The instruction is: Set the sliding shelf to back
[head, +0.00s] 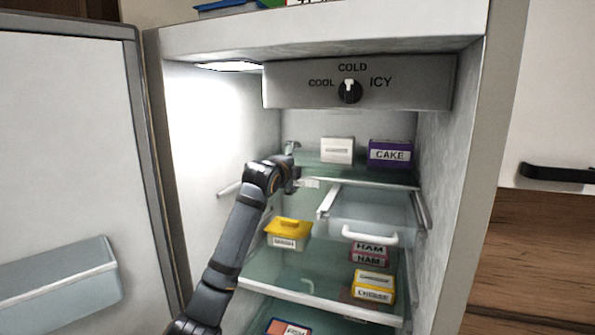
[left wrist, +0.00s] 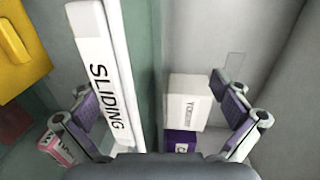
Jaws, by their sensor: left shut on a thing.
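The sliding shelf (head: 365,182) is a greenish glass shelf with a white front edge, in the upper part of the open fridge. Its edge, lettered SLIDING, runs steeply through the left wrist view (left wrist: 97,72). My left gripper (head: 294,166) is at the left end of this edge. In the left wrist view my left gripper (left wrist: 152,90) has one finger on each side of the edge, and it holds the shelf there. The arm hides the shelf's left part in the head view. My right gripper is not in view.
A white yogurt box (head: 337,150) and a purple cake box (head: 390,154) stand on the shelf's rear part. A clear drawer (head: 375,214) with a white handle is below. Lower shelves hold a yellow-lidded box (head: 288,233), ham (head: 370,253) and cheese (head: 373,287). The fridge door (head: 70,170) stands open at left.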

